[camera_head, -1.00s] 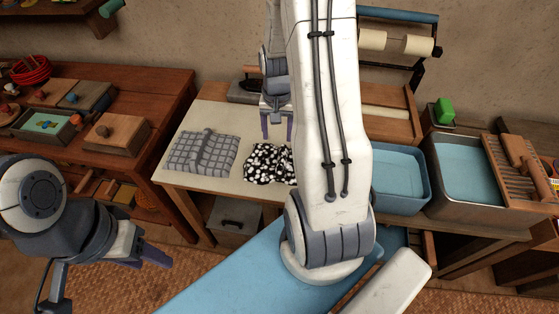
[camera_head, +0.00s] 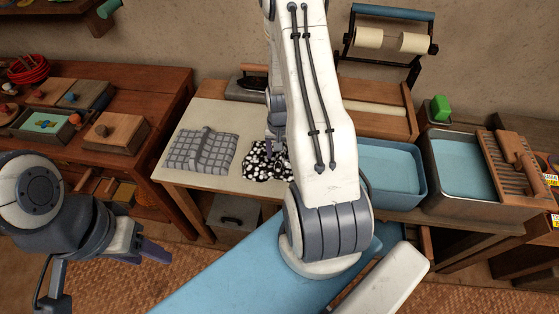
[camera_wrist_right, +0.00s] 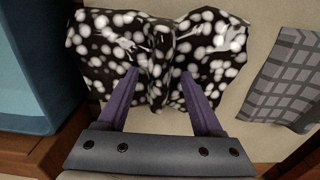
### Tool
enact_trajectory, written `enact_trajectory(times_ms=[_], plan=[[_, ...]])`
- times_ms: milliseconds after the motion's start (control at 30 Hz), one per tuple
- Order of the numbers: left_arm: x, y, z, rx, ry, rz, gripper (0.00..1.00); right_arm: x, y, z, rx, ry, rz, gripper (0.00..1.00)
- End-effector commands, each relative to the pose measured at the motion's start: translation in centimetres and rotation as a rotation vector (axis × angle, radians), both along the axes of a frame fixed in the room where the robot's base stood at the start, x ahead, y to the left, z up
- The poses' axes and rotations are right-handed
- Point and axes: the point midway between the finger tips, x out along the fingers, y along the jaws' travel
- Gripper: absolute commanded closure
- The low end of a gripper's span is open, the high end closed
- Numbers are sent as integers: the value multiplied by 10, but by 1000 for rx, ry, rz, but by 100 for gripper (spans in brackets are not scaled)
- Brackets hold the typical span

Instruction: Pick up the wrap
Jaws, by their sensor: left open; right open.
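A black cloth wrap with white spots (camera_head: 262,163) lies bunched on the pale mat of the middle table. In the right wrist view the spotted wrap (camera_wrist_right: 215,50) has a raised fold in its middle. My right gripper (camera_wrist_right: 159,78) is open, with its purple fingers on either side of that fold; whether they touch the cloth I cannot tell. In the head view the right gripper (camera_head: 274,148) is over the wrap, and my arm hides the wrap's right part. My left gripper (camera_head: 152,252) is open and empty at the lower left, away from the table.
A grey checked cloth (camera_head: 202,151) lies left of the spotted wrap, and also shows in the wrist view (camera_wrist_right: 288,85). A blue basin (camera_head: 398,172) stands to the right. A wooden table with boxes (camera_head: 140,85) is at the left.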

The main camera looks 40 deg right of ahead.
Motion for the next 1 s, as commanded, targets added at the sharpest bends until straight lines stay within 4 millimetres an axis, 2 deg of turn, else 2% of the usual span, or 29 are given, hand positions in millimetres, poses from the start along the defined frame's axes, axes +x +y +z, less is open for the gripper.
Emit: enact_trajectory(times_ms=[167,200,267,300,367,767,867,1000], plan=[[0,0,0,0,0,0,50,0,0,0,-1,-1,0,32],[0,0,0,0,0,0,50,0,0,0,0,0,0,40],[0,0,0,0,0,0,50,0,0,0,0,0,0,63],[0,0,0,0,0,0,50,0,0,0,0,0,0,78],[0,0,0,0,0,0,50,0,0,0,0,0,-1,100],[0,0,-1,0,0,0,50,0,-1,5,-1,-2,0,100],[0,0,-2,0,0,0,50,1,-1,14,-2,-3,0,100],[0,0,-4,0,0,0,50,2,-1,37,-4,-6,0,100]])
